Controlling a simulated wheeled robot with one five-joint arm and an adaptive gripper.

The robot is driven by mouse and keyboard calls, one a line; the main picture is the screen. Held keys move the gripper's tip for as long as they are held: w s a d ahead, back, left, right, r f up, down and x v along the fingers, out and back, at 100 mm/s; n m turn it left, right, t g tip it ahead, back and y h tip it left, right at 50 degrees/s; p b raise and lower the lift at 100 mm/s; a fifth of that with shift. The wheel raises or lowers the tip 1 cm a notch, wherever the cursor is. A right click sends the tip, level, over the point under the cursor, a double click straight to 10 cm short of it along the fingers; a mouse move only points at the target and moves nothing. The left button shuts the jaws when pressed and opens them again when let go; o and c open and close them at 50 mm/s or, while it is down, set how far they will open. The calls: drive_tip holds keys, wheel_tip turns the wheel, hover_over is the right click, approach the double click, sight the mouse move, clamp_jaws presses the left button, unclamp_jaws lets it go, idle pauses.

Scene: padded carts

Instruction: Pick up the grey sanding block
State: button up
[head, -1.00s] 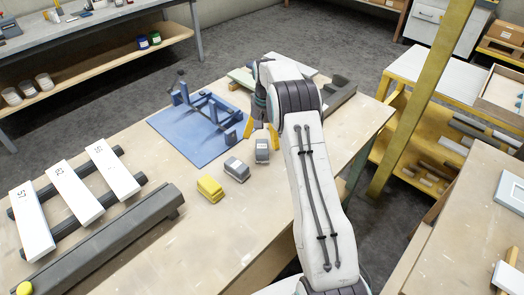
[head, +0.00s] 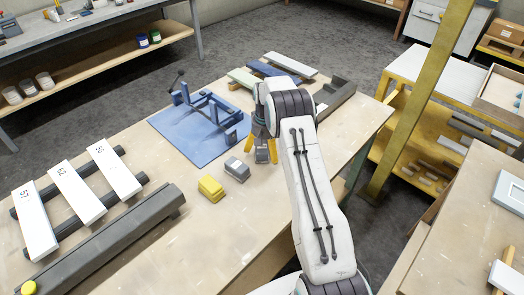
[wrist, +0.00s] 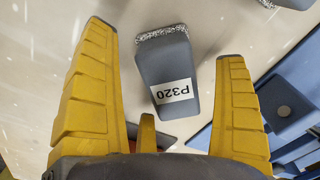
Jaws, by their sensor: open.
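A grey sanding block (head: 262,155) lies on the wooden bench top, partly hidden by my gripper in the head view. In the wrist view the block (wrist: 165,68) shows a white P320 label and a speckled gritty edge. It lies in the gap between my two yellow fingers, apart from both. My gripper (head: 260,148) is open and empty, pointing down over the block; it also shows in the wrist view (wrist: 165,45). A second grey block (head: 237,169) with a pale label lies just left of it.
A yellow block (head: 211,188) lies farther left. A blue mat (head: 178,140) with a blue metal fixture (head: 207,108) is close behind and left of my gripper. Boards (head: 272,70) and a dark rail (head: 335,97) lie at the back.

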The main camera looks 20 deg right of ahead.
drive_tip(key=c, duration=1.3)
drive_tip(key=shift+r, duration=0.2)
